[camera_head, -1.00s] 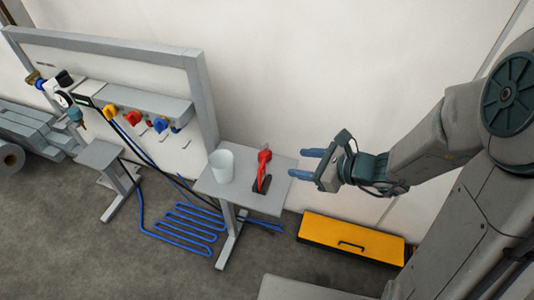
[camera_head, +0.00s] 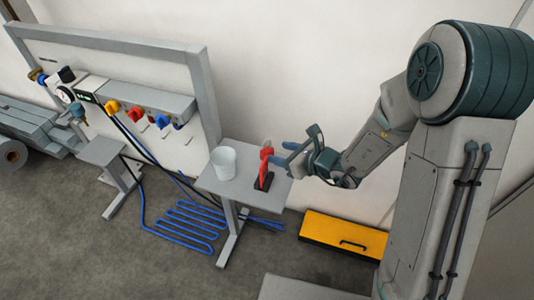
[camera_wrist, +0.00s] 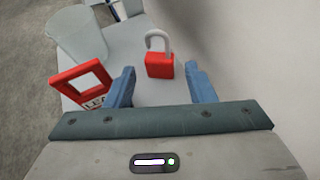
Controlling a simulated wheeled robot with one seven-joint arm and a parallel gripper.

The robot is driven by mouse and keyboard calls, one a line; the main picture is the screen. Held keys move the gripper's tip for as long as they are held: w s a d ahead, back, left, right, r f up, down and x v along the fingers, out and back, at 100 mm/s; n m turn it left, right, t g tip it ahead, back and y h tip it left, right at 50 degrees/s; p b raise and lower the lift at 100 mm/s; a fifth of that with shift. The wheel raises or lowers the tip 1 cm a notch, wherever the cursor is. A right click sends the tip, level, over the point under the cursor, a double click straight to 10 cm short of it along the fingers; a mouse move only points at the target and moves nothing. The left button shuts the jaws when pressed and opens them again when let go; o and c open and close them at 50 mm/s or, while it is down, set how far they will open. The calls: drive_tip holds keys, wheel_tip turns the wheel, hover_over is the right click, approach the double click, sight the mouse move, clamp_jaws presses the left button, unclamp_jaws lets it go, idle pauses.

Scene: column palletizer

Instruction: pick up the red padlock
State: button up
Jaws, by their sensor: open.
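The red padlock (camera_wrist: 159,65) with its grey shackle shows in the wrist view, ahead of my gripper and between the lines of its two blue fingers. My gripper (camera_wrist: 160,72) is open, with nothing held between the fingers. In the head view my gripper (camera_head: 284,156) is at the right side of the small grey table, close to a red upright shape (camera_head: 266,160) on a dark base. I cannot tell the padlock apart from that red shape there. I cannot tell whether the fingers touch anything.
A red frame with a partly hidden label (camera_wrist: 78,84) stands just left of my left finger. A whitish cup (camera_head: 223,163) stands on the grey table (camera_head: 228,188), left of the red shape. A yellow case (camera_head: 343,235) lies on the floor. The wall is close behind.

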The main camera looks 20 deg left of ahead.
sight(270, 151)
drive_tip(key=x, duration=0.4)
drive_tip(key=shift+a+f, duration=0.1)
drive_tip(key=shift+f, duration=0.25)
drive_tip(key=shift+r, duration=0.1)
drive_tip(key=c, duration=1.1)
